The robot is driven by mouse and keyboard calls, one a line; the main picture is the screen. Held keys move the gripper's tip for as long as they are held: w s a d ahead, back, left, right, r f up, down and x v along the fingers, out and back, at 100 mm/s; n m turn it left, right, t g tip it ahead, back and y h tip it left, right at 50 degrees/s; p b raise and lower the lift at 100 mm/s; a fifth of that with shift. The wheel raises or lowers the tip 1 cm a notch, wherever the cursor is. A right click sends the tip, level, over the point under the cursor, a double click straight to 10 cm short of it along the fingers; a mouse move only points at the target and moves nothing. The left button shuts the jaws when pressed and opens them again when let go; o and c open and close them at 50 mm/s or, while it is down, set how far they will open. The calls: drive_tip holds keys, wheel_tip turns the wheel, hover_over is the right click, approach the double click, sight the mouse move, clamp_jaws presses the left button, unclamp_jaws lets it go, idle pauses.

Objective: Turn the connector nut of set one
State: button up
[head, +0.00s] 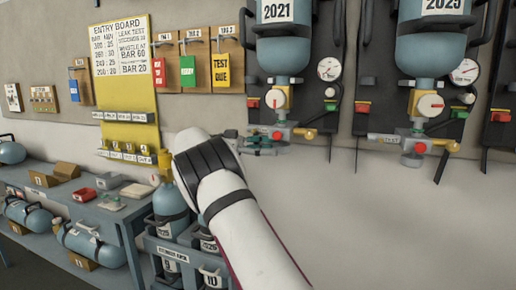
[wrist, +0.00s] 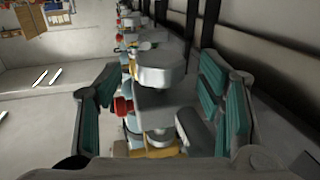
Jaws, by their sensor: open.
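Two breathing sets hang on dark backplates. The nearer one has a blue cylinder marked 2021 (head: 287,45), with a red and white gauge knob (head: 277,98) and a metal connector with red and yellow ends (head: 290,132) below it. No set number is readable there. My gripper (head: 262,142) is just left of that connector. In the wrist view my gripper (wrist: 160,85) is open, its teal-padded fingers on either side of a grey round metal part (wrist: 162,68). I cannot tell whether this is the nut, or whether the fingers touch it.
A second set, with a cylinder marked 2025 (head: 434,50), hangs to the right. A yellow entry board (head: 122,90) and tag boards are on the wall. A blue bench (head: 100,212) with blocks and cylinders stands at left.

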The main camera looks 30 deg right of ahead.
drive_tip(key=shift+v, duration=2.2)
